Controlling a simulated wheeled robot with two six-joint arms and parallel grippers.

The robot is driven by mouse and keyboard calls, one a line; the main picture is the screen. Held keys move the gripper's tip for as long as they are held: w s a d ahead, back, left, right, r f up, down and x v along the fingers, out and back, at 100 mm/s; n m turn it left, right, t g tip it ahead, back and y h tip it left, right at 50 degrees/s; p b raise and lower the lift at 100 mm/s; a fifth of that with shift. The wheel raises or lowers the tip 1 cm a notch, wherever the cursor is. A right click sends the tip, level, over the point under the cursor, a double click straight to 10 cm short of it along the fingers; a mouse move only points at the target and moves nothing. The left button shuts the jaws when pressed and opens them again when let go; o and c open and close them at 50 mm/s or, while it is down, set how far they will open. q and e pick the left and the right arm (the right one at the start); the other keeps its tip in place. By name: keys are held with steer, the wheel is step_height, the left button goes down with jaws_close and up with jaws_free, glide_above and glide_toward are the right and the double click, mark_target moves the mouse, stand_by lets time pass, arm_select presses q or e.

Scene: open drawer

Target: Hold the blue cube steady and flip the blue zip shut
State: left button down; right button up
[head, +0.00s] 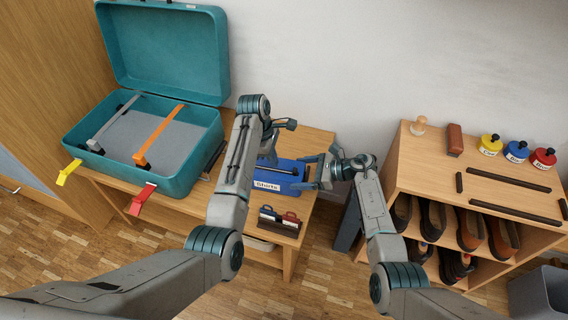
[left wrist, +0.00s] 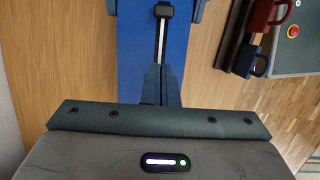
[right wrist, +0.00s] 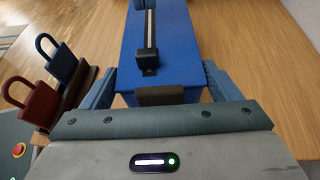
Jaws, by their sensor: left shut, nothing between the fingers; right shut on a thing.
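My left arm hides part of the cube in the head view.
A small stand holds a red padlock (head: 290,218) and a blue padlock (head: 267,212) in front of the cube. An open teal suitcase (head: 190,178) stands left. A shoe shelf (head: 480,168) with tins on top stands right. A narrow strip of bench (left wrist: 60,50) is clear behind the cube.

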arm_select(q)
steer(key=v, duration=0.8)
steer(key=shift+r, duration=0.1)
arm_select(e)
steer(key=o, duration=1.1)
steer(key=shift+c, duration=0.2)
steer(key=shift+d, duration=0.1)
